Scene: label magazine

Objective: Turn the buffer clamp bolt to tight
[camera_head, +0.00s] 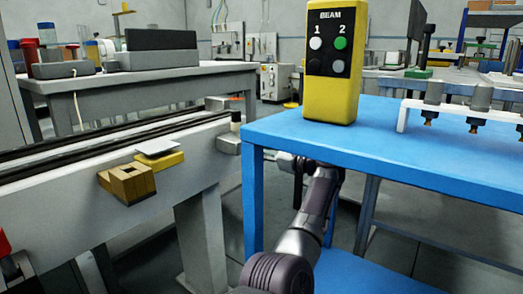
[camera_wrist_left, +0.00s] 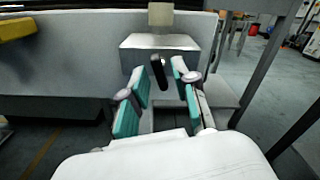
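A light grey block (camera_head: 229,143) sits on the near side of the rail's far end in the head view; a small post with a dark top stands above it. In the left wrist view the grey block (camera_wrist_left: 160,42) is straight ahead. A short black bar (camera_wrist_left: 158,72), perhaps the clamp bolt's handle, juts from it, slightly tilted. My left gripper (camera_wrist_left: 161,68) is open, its teal-padded fingers on either side of the bar with gaps visible. In the head view this gripper is mostly hidden by the blue table's corner. My right gripper is not in view.
The blue table (camera_head: 400,150) stands close on the right, with a yellow BEAM button box (camera_head: 335,60) and a white rack (camera_head: 465,112) on it. A wooden block (camera_head: 128,183) and a yellow bracket (camera_head: 163,160) stick out from the rail's side.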

